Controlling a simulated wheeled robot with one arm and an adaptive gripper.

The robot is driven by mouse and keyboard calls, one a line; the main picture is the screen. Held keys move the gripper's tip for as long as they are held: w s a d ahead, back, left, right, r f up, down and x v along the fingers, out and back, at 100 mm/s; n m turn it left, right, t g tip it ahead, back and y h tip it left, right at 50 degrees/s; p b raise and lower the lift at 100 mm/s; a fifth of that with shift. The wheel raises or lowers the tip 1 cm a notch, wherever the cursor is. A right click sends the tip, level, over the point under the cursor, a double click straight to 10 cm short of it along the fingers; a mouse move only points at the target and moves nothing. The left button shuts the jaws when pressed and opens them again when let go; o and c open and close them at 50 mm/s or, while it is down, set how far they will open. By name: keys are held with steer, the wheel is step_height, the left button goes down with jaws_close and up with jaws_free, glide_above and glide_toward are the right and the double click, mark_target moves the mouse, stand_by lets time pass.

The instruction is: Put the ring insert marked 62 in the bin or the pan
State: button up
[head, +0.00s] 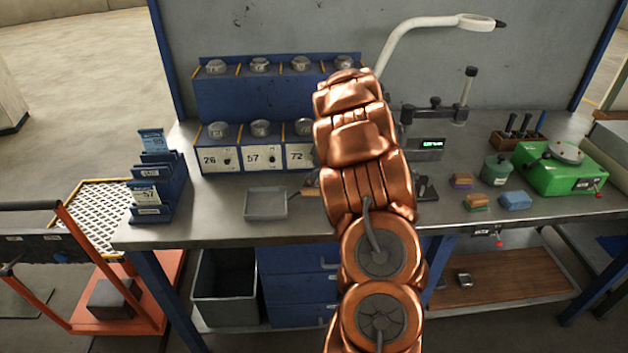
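A blue two-step rack (235,98) stands on the bench with round metal ring inserts on both steps. The lower labels I can read are 26, 57 and 72. My copper arm covers the rack's right end, and I cannot make out a 62 on any insert. A shallow grey pan (266,204) lies on the bench in front of the rack. An open dark grey bin (226,301) stands under the bench. My gripper is hidden behind my arm, so its fingers and anything in them do not show.
A blue card holder (158,190) stands at the bench's left end. A white lamp arm (420,25) reaches overhead.

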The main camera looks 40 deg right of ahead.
steer(key=shift+f, duration=0.2)
steer(key=shift+c, duration=0.4)
jaws_close()
steer(key=shift+w+a+r, duration=0.1)
steer(key=shift+a, duration=0.05)
steer(key=w+a+r+b, duration=0.3)
steer(key=a+r, duration=0.5)
steer(key=a, duration=0.5)
steer(key=shift+a+b, duration=0.15)
steer(key=shift+b, duration=0.65)
